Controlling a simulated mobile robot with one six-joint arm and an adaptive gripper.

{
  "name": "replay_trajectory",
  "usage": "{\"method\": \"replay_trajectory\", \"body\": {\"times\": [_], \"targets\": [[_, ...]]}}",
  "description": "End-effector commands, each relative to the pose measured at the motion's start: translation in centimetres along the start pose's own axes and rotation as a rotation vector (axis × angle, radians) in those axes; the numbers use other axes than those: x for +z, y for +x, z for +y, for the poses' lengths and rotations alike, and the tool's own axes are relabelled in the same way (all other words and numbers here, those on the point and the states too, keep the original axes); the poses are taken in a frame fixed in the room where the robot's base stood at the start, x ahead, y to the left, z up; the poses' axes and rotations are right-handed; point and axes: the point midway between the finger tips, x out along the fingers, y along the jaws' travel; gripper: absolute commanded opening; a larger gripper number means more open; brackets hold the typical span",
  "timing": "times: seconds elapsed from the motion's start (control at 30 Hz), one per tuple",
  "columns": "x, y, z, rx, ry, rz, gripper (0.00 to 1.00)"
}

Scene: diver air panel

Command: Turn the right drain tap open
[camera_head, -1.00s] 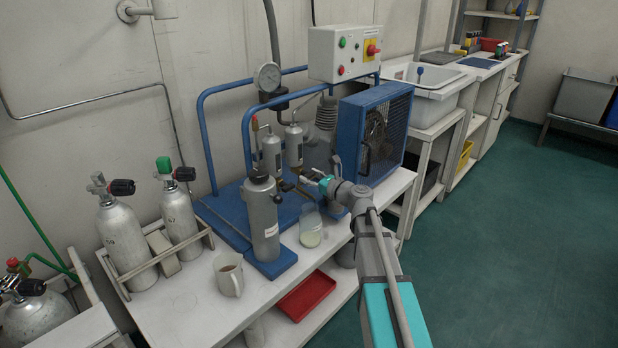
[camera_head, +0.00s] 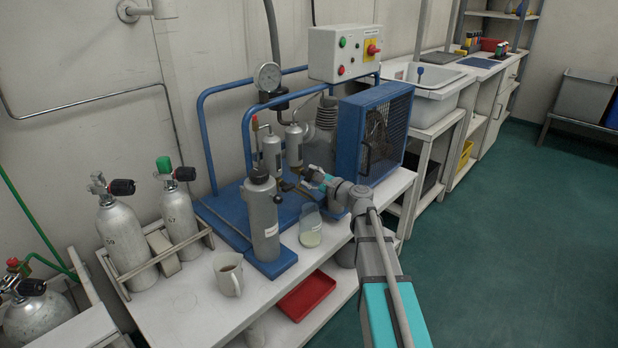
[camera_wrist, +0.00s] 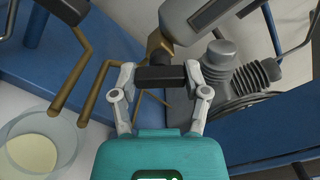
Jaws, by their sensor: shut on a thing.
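My gripper (camera_wrist: 160,78) is shut on a black tap handle (camera_wrist: 162,76), with one finger at each end of it in the wrist view. The handle sits below a brass fitting (camera_wrist: 159,46), the body of the right drain tap. In the head view my gripper (camera_head: 300,178) reaches in below the right grey metal cylinder (camera_head: 294,146); the tap is too small there to read. Another black handle (camera_wrist: 66,8) with bent brass pipes (camera_wrist: 80,75) is to the left in the wrist view. I cannot tell how far the right tap is turned.
A clear jar (camera_head: 310,228) with pale liquid stands on the bench below my wrist. A tall grey cylinder (camera_head: 263,220) stands left of it. The caged blue fan housing (camera_head: 375,130) is close on the right. A mug (camera_head: 229,274) stands at the front.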

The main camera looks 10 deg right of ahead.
Motion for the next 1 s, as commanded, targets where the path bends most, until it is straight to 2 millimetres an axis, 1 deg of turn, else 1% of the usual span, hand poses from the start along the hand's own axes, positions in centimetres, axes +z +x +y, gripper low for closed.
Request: {"method": "replay_trajectory", "body": {"times": [0.03,0.3,0.5,0.73,1.0], "targets": [[0.20,-0.25,0.35,0.007,-0.048,-0.002,0.12],[0.21,-0.29,0.40,0.007,-0.295,-0.003,0.12],[0.22,-0.31,0.44,0.007,-0.435,-0.004,0.12],[0.21,-0.32,0.45,0.008,-0.525,-0.004,0.12],[0.21,-0.32,0.46,0.008,-0.550,-0.004,0.12]]}}
